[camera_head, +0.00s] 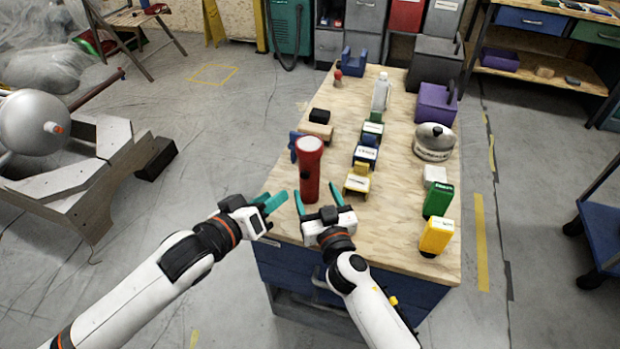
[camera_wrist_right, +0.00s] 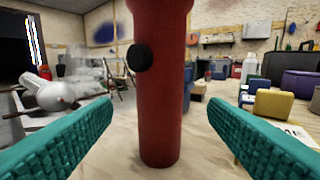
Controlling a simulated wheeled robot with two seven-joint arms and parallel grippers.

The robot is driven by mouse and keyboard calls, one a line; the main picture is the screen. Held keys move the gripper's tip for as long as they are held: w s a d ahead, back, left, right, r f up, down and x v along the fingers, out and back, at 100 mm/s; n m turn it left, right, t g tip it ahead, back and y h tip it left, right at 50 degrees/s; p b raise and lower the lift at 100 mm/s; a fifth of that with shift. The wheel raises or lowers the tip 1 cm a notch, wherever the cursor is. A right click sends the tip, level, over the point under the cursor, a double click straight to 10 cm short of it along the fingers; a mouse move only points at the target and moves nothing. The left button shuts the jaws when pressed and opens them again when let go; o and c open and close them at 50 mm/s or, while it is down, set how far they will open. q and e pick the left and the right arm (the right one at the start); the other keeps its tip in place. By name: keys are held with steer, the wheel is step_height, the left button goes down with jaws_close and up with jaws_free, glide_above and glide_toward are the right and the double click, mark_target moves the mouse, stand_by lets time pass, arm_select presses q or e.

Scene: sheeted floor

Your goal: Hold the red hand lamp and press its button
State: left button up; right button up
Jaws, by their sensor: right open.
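The red hand lamp (camera_head: 309,172) stands upright, head up, near the front left of the wooden bench top. Its round black button (camera_wrist_right: 139,57) shows in the right wrist view on the upper left of the red body (camera_wrist_right: 160,115). My right gripper (camera_head: 324,202) is open just in front of the lamp. In the right wrist view its teal fingers (camera_wrist_right: 165,135) lie left and right of the lamp with gaps on both sides, not touching it. My left gripper (camera_head: 274,202) is beside the bench's left front edge, left of the lamp, and looks empty; its finger gap is unclear.
The bench top (camera_head: 395,230) has bare room at its front middle. A yellow block (camera_head: 357,181) stands right of the lamp, and green (camera_head: 437,200) and yellow (camera_head: 436,237) boxes stand along the right edge. A blue item (camera_head: 294,146) is just behind the lamp.

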mark_target(308, 174)
steer(key=x, duration=0.7)
steer(key=shift+w+a, duration=0.1)
steer(key=shift+w, duration=0.1)
steer(key=shift+c, duration=0.2)
arm_select(q)
steer(key=shift+c, duration=0.4)
arm_select(e)
steer(key=c, duration=1.1)
arm_select(q)
jaws_close()
